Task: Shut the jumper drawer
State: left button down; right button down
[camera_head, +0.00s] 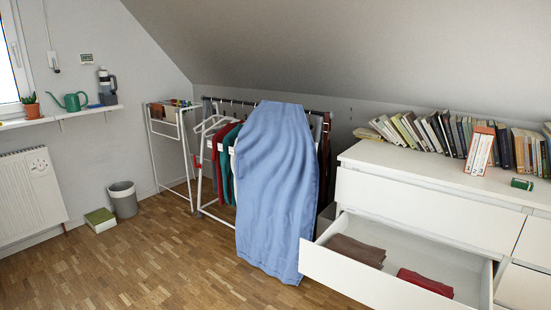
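A white dresser stands at the right, and one of its drawers (362,279) is pulled open toward the room. Inside the open drawer lie a folded brown garment (356,250) and a folded red garment (426,281), apart from each other. The drawer above it (425,212) is shut. The lower front of the open drawer is cut off by the bottom edge of the picture. Neither of my grippers shows in the head view.
A rack with a blue cloth (272,190) stands just left of the open drawer. Books (480,150) and a small green box (522,184) are on the dresser top. A bin (123,199) stands near the left wall. The wooden floor (170,265) in front is clear.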

aim_at(470, 274)
jog(key=z, duration=1.25)
jog(key=i, duration=1.55)
jog(key=u, duration=0.1)
